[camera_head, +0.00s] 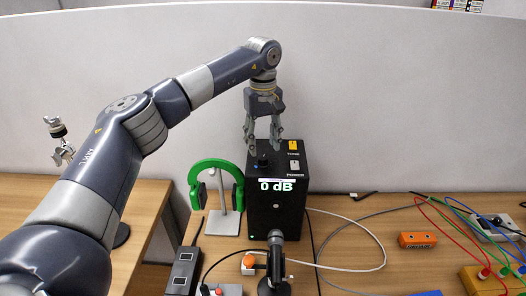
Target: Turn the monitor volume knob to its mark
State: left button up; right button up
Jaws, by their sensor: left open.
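The monitor (262,217) is a black box on the wooden desk, with a bright "0 dB" readout on its front. A small dark knob (262,160) stands on the left part of its top. My left gripper (264,149) points down over the knob with its fingers open, one to each side of it. Whether the fingers touch the knob, I cannot tell. A yellow switch and a white switch sit on the right part of the top. No mark for the knob can be made out. My right gripper is out of view.
Green headphones (216,166) hang on a stand left of the monitor. A dark microphone (276,250) stands in front of it. An orange box (417,240), cables and a grey unit lie to the right. A pale partition (400,110) stands behind.

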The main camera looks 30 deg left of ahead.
aim_at(263, 157)
pick_arm(q)
notch_tip(263, 157, up, 8)
jog(key=shift+f, duration=0.15)
dwell(0.6)
